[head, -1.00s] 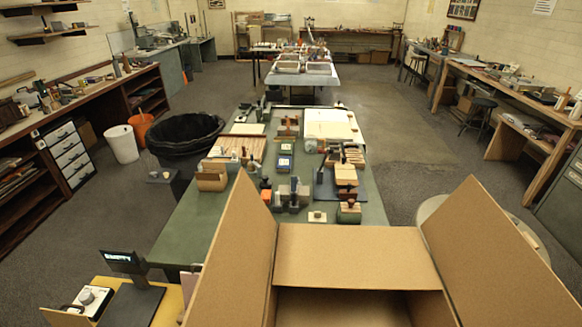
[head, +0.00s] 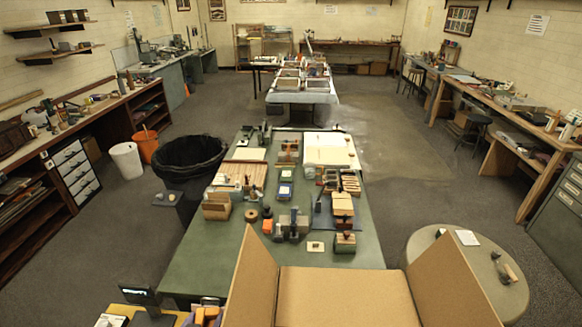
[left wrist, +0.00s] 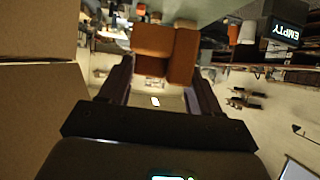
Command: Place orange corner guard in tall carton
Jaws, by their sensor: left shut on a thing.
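The tall carton (head: 347,295) stands open at the bottom of the head view, its flaps spread and its inside hidden. Its cardboard side (left wrist: 40,115) also fills the left edge of the left wrist view. My left gripper (left wrist: 163,78) is shut on an orange-brown two-panelled piece, the orange corner guard (left wrist: 152,42), held at the fingertips beside the carton. In the head view, a small orange-tan patch at the bottom edge, left of the carton, is too cut off to identify. My right gripper is not in view.
A long green table (head: 200,265) behind the carton holds blocks, trays and tools. A round table (head: 425,245) is to the right of the carton. A black bin (head: 190,160) stands left of the green table.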

